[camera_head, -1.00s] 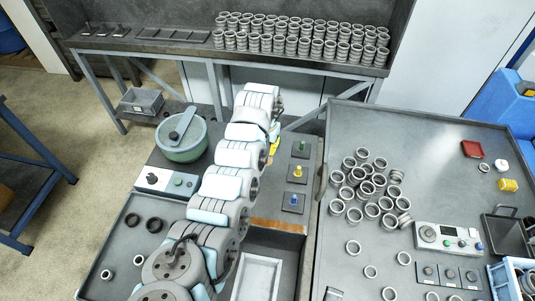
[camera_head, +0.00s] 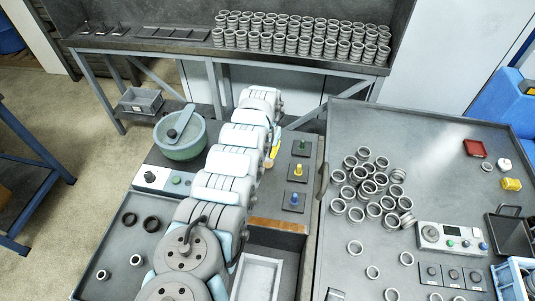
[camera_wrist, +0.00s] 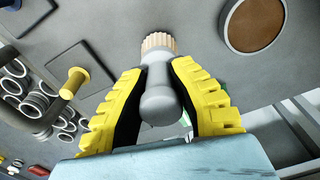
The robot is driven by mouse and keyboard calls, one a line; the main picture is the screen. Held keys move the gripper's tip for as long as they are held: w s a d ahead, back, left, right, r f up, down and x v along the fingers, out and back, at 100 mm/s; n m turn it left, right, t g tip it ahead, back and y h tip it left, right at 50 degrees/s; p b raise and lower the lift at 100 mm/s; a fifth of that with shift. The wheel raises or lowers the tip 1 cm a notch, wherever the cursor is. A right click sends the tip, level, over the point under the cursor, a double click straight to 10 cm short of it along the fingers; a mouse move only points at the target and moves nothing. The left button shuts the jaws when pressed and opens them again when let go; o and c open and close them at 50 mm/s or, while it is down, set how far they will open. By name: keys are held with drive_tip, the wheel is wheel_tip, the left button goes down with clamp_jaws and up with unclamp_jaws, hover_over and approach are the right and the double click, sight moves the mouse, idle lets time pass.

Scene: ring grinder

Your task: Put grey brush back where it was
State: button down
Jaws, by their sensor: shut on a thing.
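The grey brush (camera_wrist: 158,97) is in my gripper (camera_wrist: 157,78) in the wrist view. It has a rounded grey handle and a pale beige bristle end pointing away from the camera. The yellow, black-lined fingers are shut on it from both sides. The brush appears held above the grey surface; its exact height is unclear. In the head view my arm hides most of the gripper, and only a bit of yellow (camera_head: 275,149) shows beside the arm. Where the brush stood before cannot be told.
Three dark square plates with a green (camera_head: 301,145), a yellow (camera_head: 298,170) and a blue peg (camera_head: 294,196) stand right of my arm. A green bowl (camera_head: 183,152) is on the left. Many metal rings (camera_head: 365,185) lie on the right table. A brown disc (camera_wrist: 252,23) is near the brush.

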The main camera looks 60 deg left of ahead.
drive_tip(key=shift+f, duration=0.25)
drive_tip(key=c, duration=1.1)
unclamp_jaws()
drive_tip(key=shift+o, duration=0.2)
drive_tip(key=shift+a+r, duration=0.1)
drive_tip(key=shift+r, duration=0.35)
wheel_tip(320, 180, up, 3)
drive_tip(key=shift+f+p, duration=0.1)
drive_tip(key=shift+p, duration=0.75)
drive_tip(key=r, duration=0.7)
drive_tip(key=shift+s+d+r, duration=0.1)
drive_tip(key=shift+d+r, duration=0.1)
drive_tip(key=shift+r, duration=0.55)
